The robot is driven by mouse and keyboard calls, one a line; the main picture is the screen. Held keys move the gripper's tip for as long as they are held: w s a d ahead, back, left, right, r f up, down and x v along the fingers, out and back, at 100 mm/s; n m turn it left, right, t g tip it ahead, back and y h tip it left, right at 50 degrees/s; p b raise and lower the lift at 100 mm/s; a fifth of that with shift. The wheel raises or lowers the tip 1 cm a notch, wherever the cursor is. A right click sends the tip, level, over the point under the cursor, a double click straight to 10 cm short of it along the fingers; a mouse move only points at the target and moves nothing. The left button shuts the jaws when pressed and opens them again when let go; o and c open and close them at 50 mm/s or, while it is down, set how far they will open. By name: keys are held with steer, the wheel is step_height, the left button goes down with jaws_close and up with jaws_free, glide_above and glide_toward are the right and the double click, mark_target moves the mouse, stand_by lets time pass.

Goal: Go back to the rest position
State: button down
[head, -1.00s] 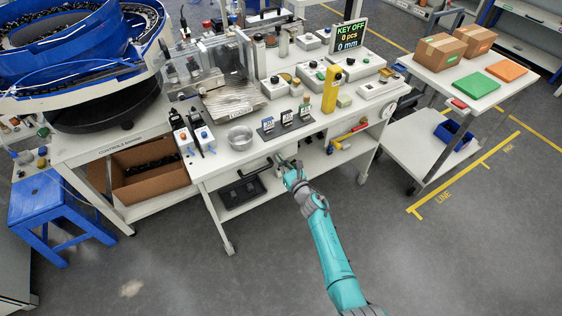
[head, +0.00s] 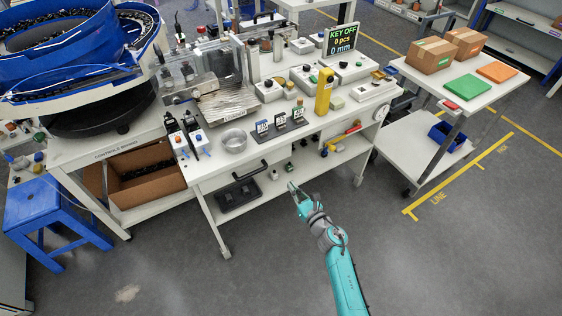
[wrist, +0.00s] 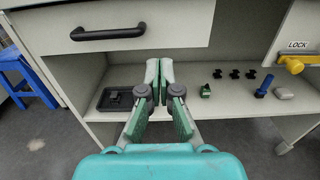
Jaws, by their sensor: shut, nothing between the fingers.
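My gripper (head: 292,188) is in front of the white workbench (head: 207,187), below the level of its top, at the end of my teal arm. In the wrist view my gripper (wrist: 159,66) points toward the bench's lower shelf (wrist: 228,104), with its fingers together and nothing held. It is apart from the bench drawer and its black handle (wrist: 108,33). The handle also shows in the head view (head: 250,172), to the left of my gripper.
A black tray (head: 239,196) and small parts lie on the lower shelf. A metal bowl (head: 234,141) and a yellow post (head: 324,92) stand on the bench top. A blue stool (head: 47,208) is at left, a cart (head: 483,100) at right. The floor around my arm is clear.

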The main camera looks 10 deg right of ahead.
steer(key=s+r+m+h, duration=0.1)
steer(key=s+m+h, duration=0.2)
steer(key=s+m, duration=2.15)
steer(key=s+d+r+m+g+h, duration=0.1)
steer(key=s+r+m, duration=0.6)
steer(key=s, duration=0.6)
steer(key=s+r+m+g+h, duration=0.1)
steer(key=s+r+m, duration=0.7)
steer(key=s, duration=0.6)
steer(key=shift+s+d+r+h, duration=0.25)
steer(key=shift+d+r+h, duration=0.1)
steer(key=shift+r, duration=0.3)
